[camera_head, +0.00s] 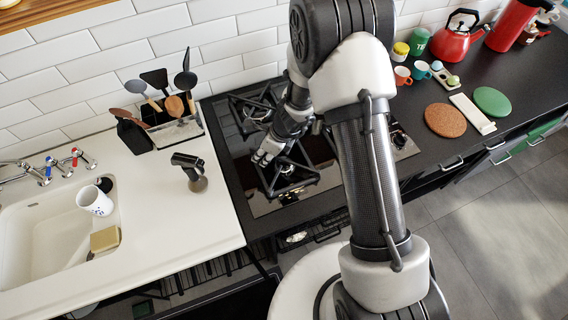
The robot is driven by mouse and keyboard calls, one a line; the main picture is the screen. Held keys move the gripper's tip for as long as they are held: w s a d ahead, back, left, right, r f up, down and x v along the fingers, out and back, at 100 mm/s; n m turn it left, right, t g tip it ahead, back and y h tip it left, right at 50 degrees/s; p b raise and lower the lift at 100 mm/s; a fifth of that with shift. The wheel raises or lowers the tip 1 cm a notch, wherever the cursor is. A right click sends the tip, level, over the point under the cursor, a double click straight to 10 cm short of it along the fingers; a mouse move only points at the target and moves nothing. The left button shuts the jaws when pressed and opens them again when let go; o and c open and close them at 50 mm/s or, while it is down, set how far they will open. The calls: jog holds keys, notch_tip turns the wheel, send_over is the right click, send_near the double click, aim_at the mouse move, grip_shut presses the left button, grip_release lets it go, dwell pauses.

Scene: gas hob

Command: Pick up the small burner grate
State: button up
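The black gas hob (229,153) is set into the dark counter, partly hidden behind my arm. A dark burner grate (290,182) is on its front left part, and another dark grate (247,104) is at the back left. I cannot tell for sure which one is the small burner grate. My gripper (262,158) points down and left, low over the hob, at the back left edge of the front grate. Its fingertips are small in the view. I cannot tell whether they touch the grate or hold it.
Left of the hob, a dark-handled tool (190,170) stands on the white counter, with a utensil holder (172,130) behind it. The sink (45,240) is farther left. A red kettle (455,38), cups and round mats stand on the right counter.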

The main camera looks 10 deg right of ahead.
jog(key=shift+c, duration=0.4)
grip_shut()
dwell(0.6)
